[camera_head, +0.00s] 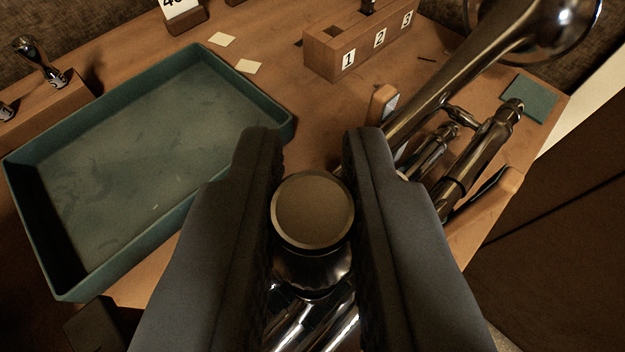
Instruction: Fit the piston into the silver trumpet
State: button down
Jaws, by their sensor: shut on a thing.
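My gripper (312,150) is shut on the piston (313,212), whose round, flat, brass-coloured cap faces me between the two dark fingers. The piston's lower part is dark and shiny, and its lower end is hidden. The silver trumpet (440,90) lies to the right of and beyond my gripper, with its bell at the top right. Its valve casings (480,150) show right of my right finger. Shiny tubes (315,325) show below the piston; I cannot tell whether they touch it. My fingers hide part of the trumpet.
An empty green tray (25,215) lies at left, close to my left finger. A wooden block numbered 1, 2, 3 (345,45) stands at the back. A wooden holder (50,105) is at far left. A green pad (530,98) lies near the table's right edge.

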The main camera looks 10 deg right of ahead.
jog(key=shift+f, duration=0.85)
jog(key=c, duration=1.3)
grip_release()
jog(key=shift+s, duration=0.15)
jog(key=v, duration=1.7)
jog(key=shift+s+r, duration=0.1)
jog(key=shift+r, duration=0.05)
jog(key=shift+s+d, duration=0.1)
jog(key=shift+s+d+f+n+t+y, duration=0.35)
jog(key=shift+s+t, duration=0.3)
jog(key=shift+s, duration=2.95)
jog(key=shift+s+d+f+n+t+y, duration=0.25)
jog(key=shift+s+d+f+t+y, duration=0.35)
jog(key=shift+s, duration=3)
jog(key=shift+s+d+f+n+t+y, duration=0.25)
jog(key=shift+s+t, duration=0.5)
jog(key=shift+s, duration=2.9)
